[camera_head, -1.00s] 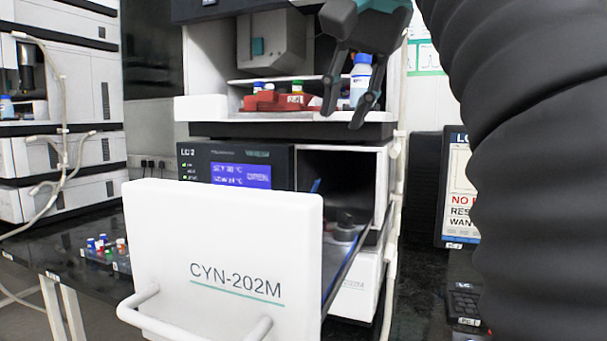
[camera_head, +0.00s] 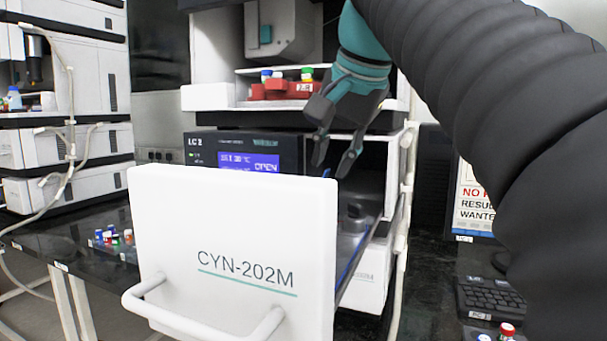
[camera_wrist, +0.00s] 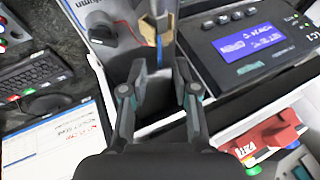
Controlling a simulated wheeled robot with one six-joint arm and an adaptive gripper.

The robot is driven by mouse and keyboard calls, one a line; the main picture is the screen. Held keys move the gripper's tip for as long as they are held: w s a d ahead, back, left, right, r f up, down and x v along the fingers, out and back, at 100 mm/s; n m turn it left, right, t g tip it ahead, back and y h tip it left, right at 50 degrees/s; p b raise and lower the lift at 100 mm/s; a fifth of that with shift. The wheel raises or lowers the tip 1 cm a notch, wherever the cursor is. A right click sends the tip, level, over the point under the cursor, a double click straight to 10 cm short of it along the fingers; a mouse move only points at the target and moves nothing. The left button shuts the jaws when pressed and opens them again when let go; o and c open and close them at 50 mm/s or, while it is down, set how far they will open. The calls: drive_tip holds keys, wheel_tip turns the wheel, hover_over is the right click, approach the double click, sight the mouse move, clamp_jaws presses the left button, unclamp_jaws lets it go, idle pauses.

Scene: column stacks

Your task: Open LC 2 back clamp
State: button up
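The LC 2 unit (camera_head: 245,150) has a lit blue display. Its drawer, with a white CYN-202M front panel (camera_head: 235,225), is pulled out. A dark round part (camera_head: 355,220) stands inside the drawer; I cannot tell whether it is the back clamp. My gripper (camera_head: 334,172) points down over the back of the open drawer, fingers apart and empty. In the wrist view, my open fingers (camera_wrist: 161,78) are near a thin blue rod (camera_wrist: 159,52) with a brass-coloured fitting (camera_wrist: 150,28) at its end. The front panel hides much of the drawer in the head view.
A red tray with vials (camera_head: 285,88) stands on the shelf above the unit. A white pipe (camera_head: 402,200) runs down on the right. A keyboard (camera_head: 508,298) and small vials (camera_head: 113,236) lie on the dark bench at either side.

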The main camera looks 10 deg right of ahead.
sight(329, 170)
drive_tip(key=shift+x, duration=1.65)
clamp_jaws()
drive_tip(key=shift+b, duration=0.3)
